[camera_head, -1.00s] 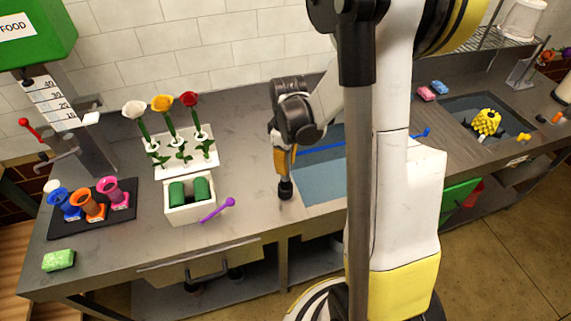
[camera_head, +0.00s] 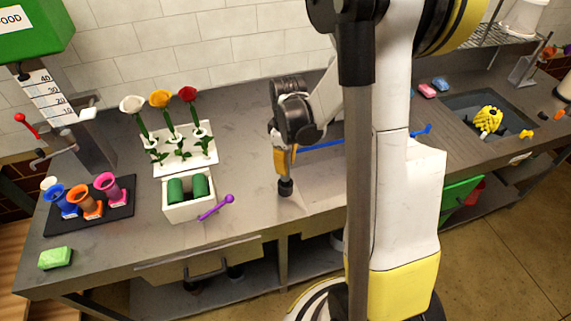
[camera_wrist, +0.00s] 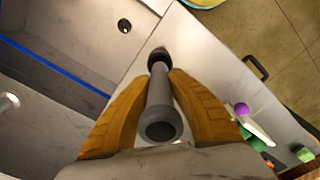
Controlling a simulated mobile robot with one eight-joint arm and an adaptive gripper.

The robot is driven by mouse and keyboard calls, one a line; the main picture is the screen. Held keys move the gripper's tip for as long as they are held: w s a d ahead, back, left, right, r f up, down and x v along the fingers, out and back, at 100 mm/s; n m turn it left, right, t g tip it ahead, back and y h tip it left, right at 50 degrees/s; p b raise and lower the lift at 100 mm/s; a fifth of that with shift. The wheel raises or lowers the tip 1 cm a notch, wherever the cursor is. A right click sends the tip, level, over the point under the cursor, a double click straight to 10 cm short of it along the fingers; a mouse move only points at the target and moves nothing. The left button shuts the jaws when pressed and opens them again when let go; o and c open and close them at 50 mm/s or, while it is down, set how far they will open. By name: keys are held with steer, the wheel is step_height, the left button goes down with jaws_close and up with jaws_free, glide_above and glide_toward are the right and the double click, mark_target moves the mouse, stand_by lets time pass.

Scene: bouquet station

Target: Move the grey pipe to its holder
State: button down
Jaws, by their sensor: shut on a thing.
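The grey pipe (camera_wrist: 160,124) is gripped between the yellow fingers of my gripper (camera_wrist: 158,82) in the wrist view. Its near end is a wide round opening and its far dark end points toward the counter. I cannot make out which thing is the pipe's holder.
To the left stand a white box (camera_head: 189,211) with green rolls, a purple tool (camera_head: 216,207), a flower rack (camera_head: 186,155) and a black tray (camera_head: 118,219) with coloured cups.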

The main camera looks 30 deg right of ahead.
steer(key=shift+f+b, duration=0.4)
steer(key=shift+f, duration=0.1)
steer(key=c, duration=1.3)
jaws_free()
steer(key=shift+o, duration=0.2)
step_height(320, 180, up, 12)
steer(key=shift+s+r, duration=0.1)
steer(key=s+a+f+m+t+b, duration=0.2)
steer(key=s+a+m+t+b, duration=0.4)
steer(key=s+a, duration=0.4)
steer(key=a+t+b, duration=0.1)
steer(key=a+b, duration=0.1)
steer(key=a, duration=0.1)
steer(key=shift+s+a+f, duration=0.15)
steer(key=shift+s+a, duration=0.1)
steer(key=shift+s, duration=0.05)
